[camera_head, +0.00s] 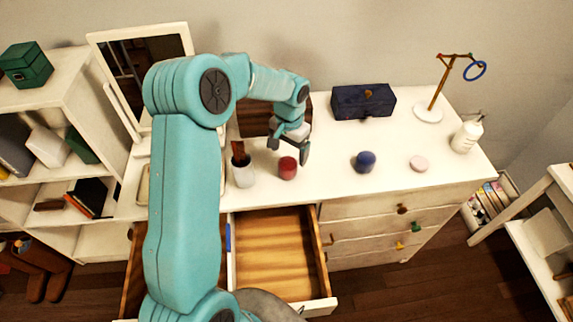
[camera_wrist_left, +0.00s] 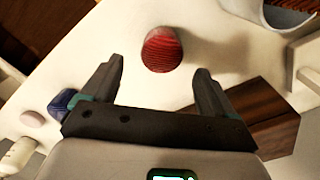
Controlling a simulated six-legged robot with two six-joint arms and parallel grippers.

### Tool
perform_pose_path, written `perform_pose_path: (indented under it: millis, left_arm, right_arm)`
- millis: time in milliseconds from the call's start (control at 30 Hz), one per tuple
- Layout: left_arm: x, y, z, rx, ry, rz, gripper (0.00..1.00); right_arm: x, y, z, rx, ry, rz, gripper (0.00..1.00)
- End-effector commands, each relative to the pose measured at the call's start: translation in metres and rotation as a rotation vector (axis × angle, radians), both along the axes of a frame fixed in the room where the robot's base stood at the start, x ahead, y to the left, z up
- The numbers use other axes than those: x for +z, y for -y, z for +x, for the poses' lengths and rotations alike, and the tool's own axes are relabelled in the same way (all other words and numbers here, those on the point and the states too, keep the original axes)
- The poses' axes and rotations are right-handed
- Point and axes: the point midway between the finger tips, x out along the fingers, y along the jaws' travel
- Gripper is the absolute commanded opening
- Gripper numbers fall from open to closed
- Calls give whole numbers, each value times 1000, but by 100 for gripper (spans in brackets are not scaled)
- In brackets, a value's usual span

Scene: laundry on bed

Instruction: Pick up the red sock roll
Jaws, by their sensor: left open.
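The red sock roll (camera_head: 288,168) stands on the white dresser top, between a white cup and a blue roll. It also shows in the left wrist view (camera_wrist_left: 161,49), ahead of and between the open fingertips, apart from both. My left gripper (camera_head: 291,148) is above and just behind the red sock roll in the head view, open and empty. Its two dark fingers show in the left wrist view (camera_wrist_left: 158,75). My right gripper is not in view.
A white cup (camera_head: 243,175) with brown items stands close left of the red roll. A blue roll (camera_head: 364,161), a pink disc (camera_head: 418,163), a dark blue box (camera_head: 363,102) and a white bottle (camera_head: 466,137) are on the dresser. An open drawer (camera_head: 275,250) juts out below.

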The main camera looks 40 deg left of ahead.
Motion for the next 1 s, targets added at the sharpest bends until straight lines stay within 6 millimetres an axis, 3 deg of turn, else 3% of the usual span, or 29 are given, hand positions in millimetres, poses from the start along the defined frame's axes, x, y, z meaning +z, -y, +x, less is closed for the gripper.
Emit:
perform_pose_path:
  millis: [267,533,833,867,1000]
  left_arm:
    - [-26,-2,-1,0,-2,0,88]
    - [-67,-5,-2,2,-2,-1,88]
    - [-75,-6,-2,1,2,0,88]
    - [-75,-6,-2,1,2,0,81]
    - [-75,-6,-2,1,1,0,36]
  right_arm:
    - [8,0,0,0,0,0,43]
    - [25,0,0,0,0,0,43]
    - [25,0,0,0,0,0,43]
    - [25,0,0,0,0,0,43]
    - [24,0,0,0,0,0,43]
